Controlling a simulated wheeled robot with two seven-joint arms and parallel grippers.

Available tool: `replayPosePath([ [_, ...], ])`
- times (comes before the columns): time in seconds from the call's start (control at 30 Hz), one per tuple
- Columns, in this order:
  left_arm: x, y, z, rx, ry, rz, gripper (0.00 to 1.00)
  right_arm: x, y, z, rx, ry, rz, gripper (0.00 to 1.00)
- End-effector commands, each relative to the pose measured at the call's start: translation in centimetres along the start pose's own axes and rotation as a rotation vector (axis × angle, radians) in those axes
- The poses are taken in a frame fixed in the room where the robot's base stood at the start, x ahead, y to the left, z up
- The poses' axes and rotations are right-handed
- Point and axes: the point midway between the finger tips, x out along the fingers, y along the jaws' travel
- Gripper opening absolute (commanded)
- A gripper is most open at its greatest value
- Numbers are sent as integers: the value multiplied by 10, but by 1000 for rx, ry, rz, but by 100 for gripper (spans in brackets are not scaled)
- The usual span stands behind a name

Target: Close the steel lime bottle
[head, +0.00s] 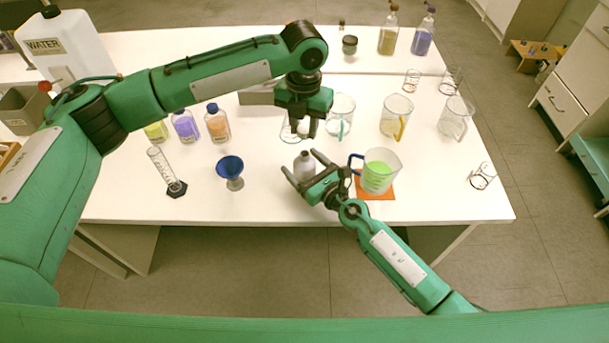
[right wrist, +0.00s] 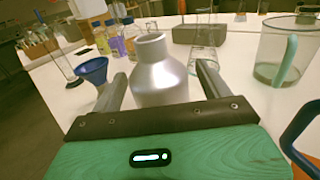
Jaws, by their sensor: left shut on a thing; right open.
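The steel bottle (head: 305,166) stands upright near the front middle of the white table. In the right wrist view its silver body (right wrist: 160,82) shows a narrow neck with no cap on it. My right gripper (head: 299,163) is open, with one finger on each side of the bottle. A gap shows between bottle and fingers in the wrist view. My left gripper (head: 300,132) points down just behind and above the bottle. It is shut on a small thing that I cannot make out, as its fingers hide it.
A jug of green liquid (head: 377,172) stands on an orange mat (head: 376,194) close right of my right gripper. A blue funnel-shaped cup (head: 230,170) and a cylinder (head: 166,171) stand left. Glass beakers (head: 396,116) and colored bottles (head: 217,124) stand behind.

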Motion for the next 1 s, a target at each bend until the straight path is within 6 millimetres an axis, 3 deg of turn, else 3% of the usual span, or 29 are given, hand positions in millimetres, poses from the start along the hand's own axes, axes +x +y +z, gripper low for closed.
replayPosePath([
  [0.33,0,0,0,0,0,0,9,3,0,0,0,0,0,77],
  [0.67,0,0,0,0,0,0,9,3,0,0,0,0,0,12],
  [0.83,8,0,0,0,2,0,9,3,0,0,0,0,0,12],
  [1.0,32,0,-1,0,3,0,9,3,0,0,0,0,0,12],
])
